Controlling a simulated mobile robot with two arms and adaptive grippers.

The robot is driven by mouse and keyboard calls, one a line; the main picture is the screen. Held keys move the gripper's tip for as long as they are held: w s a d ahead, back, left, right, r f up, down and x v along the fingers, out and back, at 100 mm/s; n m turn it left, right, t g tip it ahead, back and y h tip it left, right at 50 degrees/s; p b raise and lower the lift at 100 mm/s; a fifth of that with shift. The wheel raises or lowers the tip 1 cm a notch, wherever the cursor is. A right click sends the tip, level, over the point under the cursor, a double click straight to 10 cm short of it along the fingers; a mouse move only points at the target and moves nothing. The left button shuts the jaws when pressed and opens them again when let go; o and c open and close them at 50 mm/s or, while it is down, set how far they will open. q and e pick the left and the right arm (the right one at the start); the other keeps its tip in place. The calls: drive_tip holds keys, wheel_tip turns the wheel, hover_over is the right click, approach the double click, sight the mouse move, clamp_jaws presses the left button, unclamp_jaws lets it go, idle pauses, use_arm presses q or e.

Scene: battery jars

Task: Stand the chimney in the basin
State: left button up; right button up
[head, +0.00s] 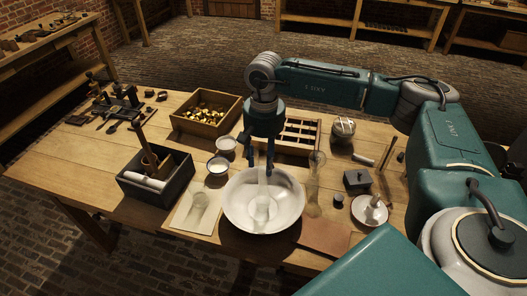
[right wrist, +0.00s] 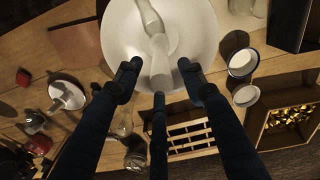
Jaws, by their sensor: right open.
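A clear glass chimney (head: 263,188) is inside the wide white basin (head: 236,212), near its middle. In the right wrist view the open fingers (right wrist: 158,82) are spread around the near end of the chimney (right wrist: 158,58), with visible gaps and no clear contact. The basin (right wrist: 195,25) also shows there. My left gripper is in neither view.
A second tall glass piece (head: 315,172) stands close to the basin's right. Two white cups (head: 217,166) stand at its left, near a dark box (head: 178,197). A crate of brass pieces (head: 205,112) and a slotted wooden rack (head: 300,133) lie behind. Bare table lies at far left.

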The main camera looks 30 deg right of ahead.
wheel_tip(320, 180, up, 5)
drive_tip(key=shift+f+b, duration=0.2)
drive_tip(key=shift+b, duration=0.45)
drive_tip(key=shift+r, duration=0.75)
